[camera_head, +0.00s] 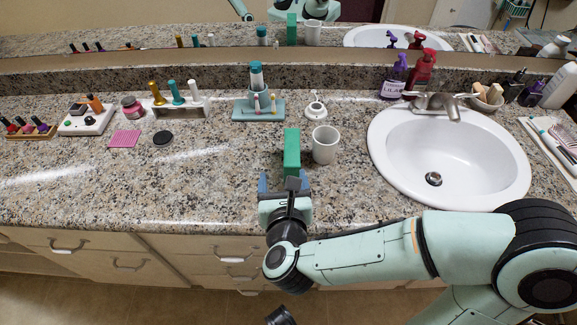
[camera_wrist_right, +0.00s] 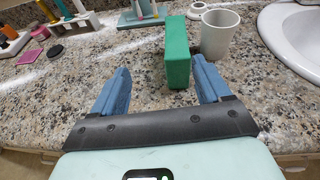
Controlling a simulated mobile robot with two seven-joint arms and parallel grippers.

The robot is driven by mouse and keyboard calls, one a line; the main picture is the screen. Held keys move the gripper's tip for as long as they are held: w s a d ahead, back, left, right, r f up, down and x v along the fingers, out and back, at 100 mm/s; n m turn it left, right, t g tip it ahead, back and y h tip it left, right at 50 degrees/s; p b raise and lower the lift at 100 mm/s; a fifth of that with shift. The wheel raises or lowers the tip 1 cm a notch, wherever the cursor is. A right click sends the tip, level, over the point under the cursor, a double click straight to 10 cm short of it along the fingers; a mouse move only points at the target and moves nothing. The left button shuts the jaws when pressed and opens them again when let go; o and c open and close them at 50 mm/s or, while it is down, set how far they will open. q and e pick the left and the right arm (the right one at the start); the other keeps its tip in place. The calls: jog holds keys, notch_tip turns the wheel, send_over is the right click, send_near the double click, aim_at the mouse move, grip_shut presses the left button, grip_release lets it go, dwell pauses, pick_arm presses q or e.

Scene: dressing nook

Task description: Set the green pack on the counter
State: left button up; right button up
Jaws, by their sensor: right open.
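The green pack (camera_head: 291,152) stands upright on the granite counter (camera_head: 215,185), just left of a white mug. It also shows in the right wrist view (camera_wrist_right: 177,52), where its base appears to rest on the counter. My right gripper (camera_head: 284,182) is open at the counter's front, with its blue fingers pointing at the pack. In the right wrist view its fingertips (camera_wrist_right: 160,72) lie to either side of the pack's lower part. The right finger looks close to the pack, and a wider gap shows on the left. My left gripper is not in view.
The white mug (camera_head: 324,145) stands close right of the pack, with the sink (camera_head: 450,165) beyond it. A teal toothbrush stand (camera_head: 258,110) and a small white round item (camera_head: 315,108) are behind. Counter left of the gripper is clear up to a black disc (camera_head: 163,138).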

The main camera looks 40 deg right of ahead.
aim_at(292, 154)
jog(key=shift+m+h, duration=0.5)
jog(key=shift+m, duration=0.1)
jog(key=w+d+f, duration=0.1)
jog(key=d, duration=0.1)
jog(key=w+d+f+b, duration=0.1)
jog(key=w+d+f, duration=0.1)
jog(key=d, duration=0.1)
jog(key=shift+w+d, duration=0.3)
jog(key=shift+w, duration=0.1)
jog(key=b+x, duration=0.1)
jog(key=x, duration=0.4)
jog(key=shift+w+d+f, duration=0.1)
jog(key=shift+w+d, duration=0.15)
jog(key=shift+d, duration=0.1)
jog(key=c, duration=1.3)
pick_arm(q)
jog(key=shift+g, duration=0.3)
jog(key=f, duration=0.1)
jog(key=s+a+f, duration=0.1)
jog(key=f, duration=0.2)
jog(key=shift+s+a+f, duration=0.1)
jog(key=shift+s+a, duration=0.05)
pick_arm(e)
jog(key=shift+c, duration=0.5)
